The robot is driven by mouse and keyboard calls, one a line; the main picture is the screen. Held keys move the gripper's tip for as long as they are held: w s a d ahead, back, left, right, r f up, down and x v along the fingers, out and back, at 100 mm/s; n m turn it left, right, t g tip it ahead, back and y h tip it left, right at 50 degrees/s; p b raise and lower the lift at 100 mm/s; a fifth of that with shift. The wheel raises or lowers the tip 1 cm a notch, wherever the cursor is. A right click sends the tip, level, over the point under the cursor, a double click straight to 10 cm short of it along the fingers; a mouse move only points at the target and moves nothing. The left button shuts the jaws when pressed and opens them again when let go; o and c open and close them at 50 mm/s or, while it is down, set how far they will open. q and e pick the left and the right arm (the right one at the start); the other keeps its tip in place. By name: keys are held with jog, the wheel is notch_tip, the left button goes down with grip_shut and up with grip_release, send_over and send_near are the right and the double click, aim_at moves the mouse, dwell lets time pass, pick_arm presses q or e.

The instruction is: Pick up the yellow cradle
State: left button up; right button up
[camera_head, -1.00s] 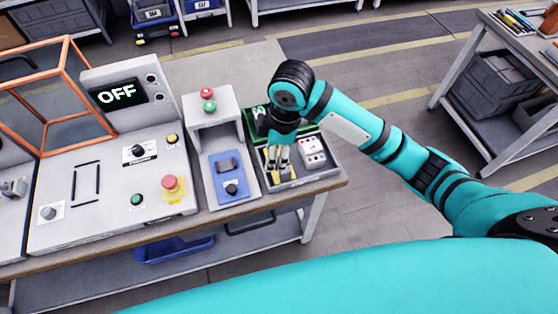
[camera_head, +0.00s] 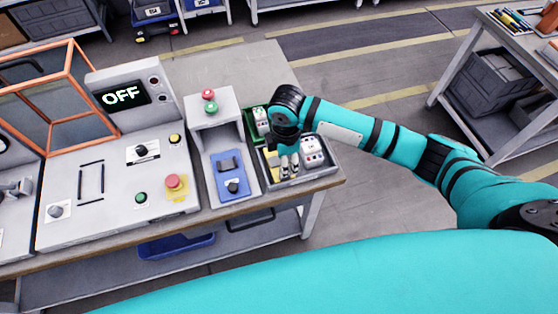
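A yellow piece (camera_head: 271,155), which looks like the yellow cradle, lies in the left part of a grey tray (camera_head: 310,178) at the table's right end. It is small and partly hidden by my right gripper. My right gripper (camera_head: 289,168) points down over the tray, just right of the yellow piece. My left gripper is not in view.
White parts (camera_head: 312,150) sit in the tray's right side, with a green bin (camera_head: 259,122) behind. A blue-panelled stand (camera_head: 229,175) with red and green buttons is close on the left. A control box (camera_head: 120,180) reading OFF stands further left.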

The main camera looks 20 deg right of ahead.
notch_tip(320, 180, down, 5)
jog(key=shift+s+r+p, duration=0.1)
jog(key=shift+p, duration=0.75)
jog(key=shift+f, duration=0.4)
jog(key=shift+c, duration=0.2)
grip_shut()
